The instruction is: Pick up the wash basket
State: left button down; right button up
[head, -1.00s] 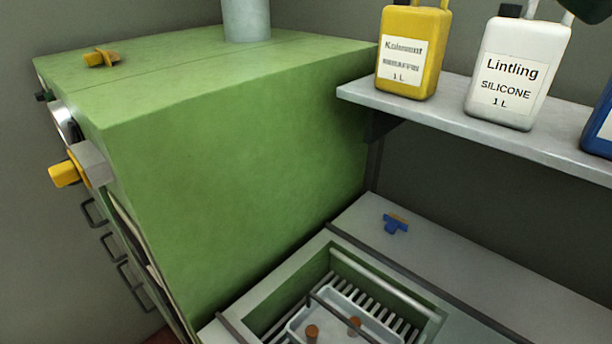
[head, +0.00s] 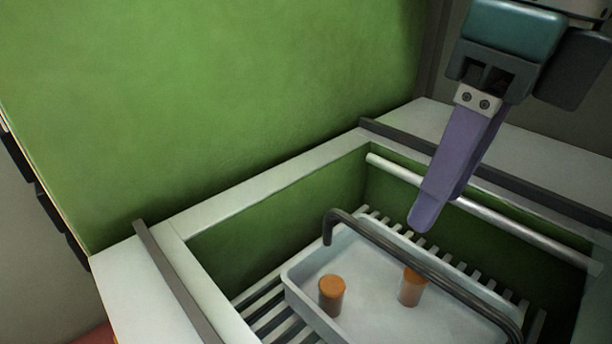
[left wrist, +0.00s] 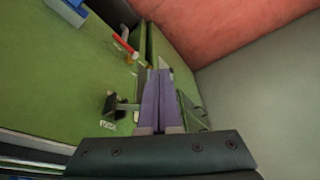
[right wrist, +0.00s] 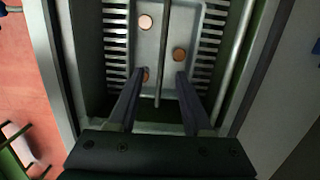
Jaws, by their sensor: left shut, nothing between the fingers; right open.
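The wash basket (head: 376,308) is a pale grey tray with a dark bar handle (head: 400,262) arched over it. It sits on slats inside the green-walled basin. Two orange-brown cork stoppers (head: 331,292) show in it in the head view; the right wrist view shows three in the basket (right wrist: 188,24). My right gripper (head: 430,215) points down above the basket, near the handle. In the right wrist view the open fingers (right wrist: 160,74) lie either side of the handle's line; contact cannot be told. My left gripper (left wrist: 160,74) is shut and empty, away from the basket.
The basin's pale rim (head: 270,192) and a light rail (head: 490,215) border the basket. A tall green cabinet wall (head: 220,90) stands at the left. In the left wrist view, a green surface (left wrist: 50,80) and a red floor (left wrist: 220,25) show.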

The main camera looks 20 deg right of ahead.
aim_at(412, 257)
notch_tip(412, 257, down, 4)
jog(key=shift+w+d+r, duration=0.1)
jog(key=shift+w+d, duration=0.05)
jog(key=f, duration=0.4)
jog(key=f+b, duration=0.1)
jog(key=f, duration=0.1)
jog(key=shift+w+a, duration=0.2)
jog(key=shift+w, duration=0.1)
grip_shut()
dwell(1.0)
